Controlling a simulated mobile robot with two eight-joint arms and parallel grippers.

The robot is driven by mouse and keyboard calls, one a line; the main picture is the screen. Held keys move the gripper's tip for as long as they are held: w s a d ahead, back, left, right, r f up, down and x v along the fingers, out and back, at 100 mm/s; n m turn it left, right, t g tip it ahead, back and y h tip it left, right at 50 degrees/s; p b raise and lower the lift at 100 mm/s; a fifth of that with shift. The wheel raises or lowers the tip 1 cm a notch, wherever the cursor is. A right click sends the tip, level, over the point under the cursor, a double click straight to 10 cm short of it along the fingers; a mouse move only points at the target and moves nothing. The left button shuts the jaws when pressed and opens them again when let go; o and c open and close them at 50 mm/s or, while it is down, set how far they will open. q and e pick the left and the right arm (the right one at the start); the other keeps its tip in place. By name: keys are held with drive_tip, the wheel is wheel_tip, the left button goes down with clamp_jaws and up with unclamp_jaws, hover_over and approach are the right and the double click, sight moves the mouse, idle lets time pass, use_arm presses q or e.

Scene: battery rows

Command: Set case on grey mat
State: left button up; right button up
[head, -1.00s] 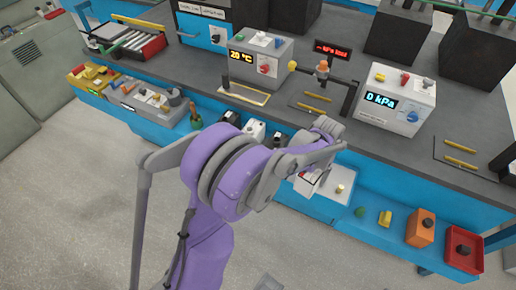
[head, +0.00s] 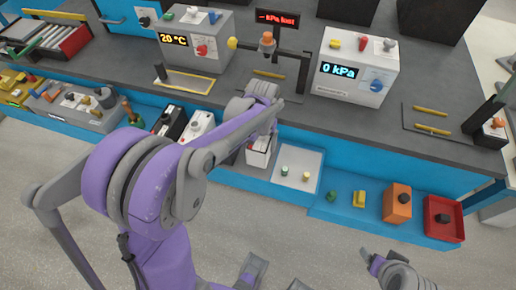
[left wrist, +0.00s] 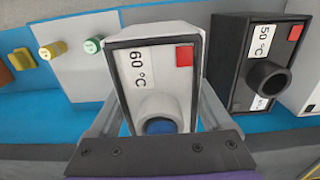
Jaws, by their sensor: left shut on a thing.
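In the head view the case (head: 259,152) is partly hidden by the gripper, just left of a light grey square panel (head: 313,158), which may be the grey mat. I cannot tell whether the case touches the blue shelf. A green-topped and a yellow-topped peg stand on the panel. A grey and purple arm end at the lower right (head: 385,265) seems to be my right gripper; its jaws are unclear.
A black case marked 50 °C (left wrist: 258,65) stands close beside the held one. On the blue shelf (head: 345,214) are a green block, a yellow block, an orange box (head: 396,203) and a red tray (head: 429,222). Instrument boxes stand on the dark bench above.

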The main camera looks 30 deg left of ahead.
use_arm(q)
drive_tip(key=shift+w+f, duration=0.1)
drive_tip(key=shift+f, duration=1.8)
drive_tip(key=shift+f+b, duration=0.15)
drive_tip(key=shift+b, duration=0.2)
drive_tip(key=o, duration=1.5)
